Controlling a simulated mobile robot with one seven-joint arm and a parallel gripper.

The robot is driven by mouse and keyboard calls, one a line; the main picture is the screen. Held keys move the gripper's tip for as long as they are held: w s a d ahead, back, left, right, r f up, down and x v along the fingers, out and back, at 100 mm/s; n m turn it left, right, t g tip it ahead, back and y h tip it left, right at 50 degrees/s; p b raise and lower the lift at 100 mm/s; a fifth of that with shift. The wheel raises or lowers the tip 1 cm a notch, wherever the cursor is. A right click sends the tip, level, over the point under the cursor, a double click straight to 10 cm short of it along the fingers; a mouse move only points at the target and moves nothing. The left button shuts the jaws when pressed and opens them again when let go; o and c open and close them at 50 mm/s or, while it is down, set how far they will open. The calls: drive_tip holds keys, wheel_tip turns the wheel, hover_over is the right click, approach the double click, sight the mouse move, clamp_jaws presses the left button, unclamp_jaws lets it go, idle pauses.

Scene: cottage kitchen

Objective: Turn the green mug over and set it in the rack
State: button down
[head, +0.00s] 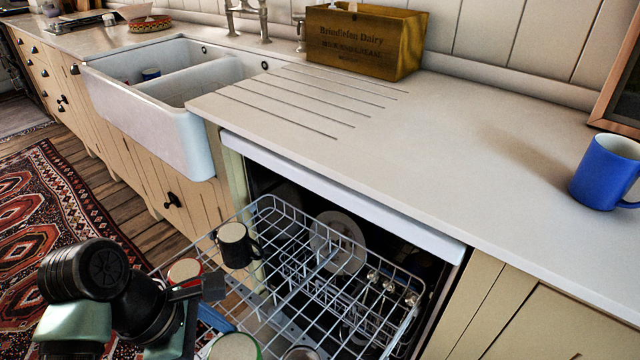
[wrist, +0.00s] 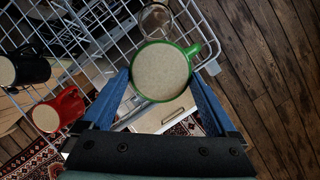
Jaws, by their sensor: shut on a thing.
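The green mug (wrist: 160,72) is between the two blue fingers of my gripper (wrist: 159,76), which is shut on it. Its pale flat round end, apparently its base, faces the wrist camera, so it looks upside down. Its handle points right in the wrist view. In the head view the mug (head: 235,348) is cut off by the bottom edge, with a blue finger of my gripper (head: 215,318) beside it. The dishwasher's white wire rack (head: 330,283) is pulled out. The mug is over or at the rack's near side; I cannot tell whether it touches the wires.
A black mug (head: 236,245) and a red mug (head: 185,271) stand in the rack, pale ends up. A clear glass (wrist: 155,20) is close beside the green mug. A plate (head: 338,243) stands farther in. A blue mug (head: 606,172) is on the counter (head: 450,130), which is largely clear.

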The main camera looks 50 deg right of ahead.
drive_tip(key=shift+f, duration=0.2)
wheel_tip(320, 180, down, 10)
drive_tip(key=b, duration=0.2)
idle(0.3)
drive_tip(key=shift+f+b, duration=0.1)
drive_tip(key=shift+b, duration=0.2)
unclamp_jaws()
drive_tip(key=p+v, duration=0.2)
drive_tip(key=v, duration=1)
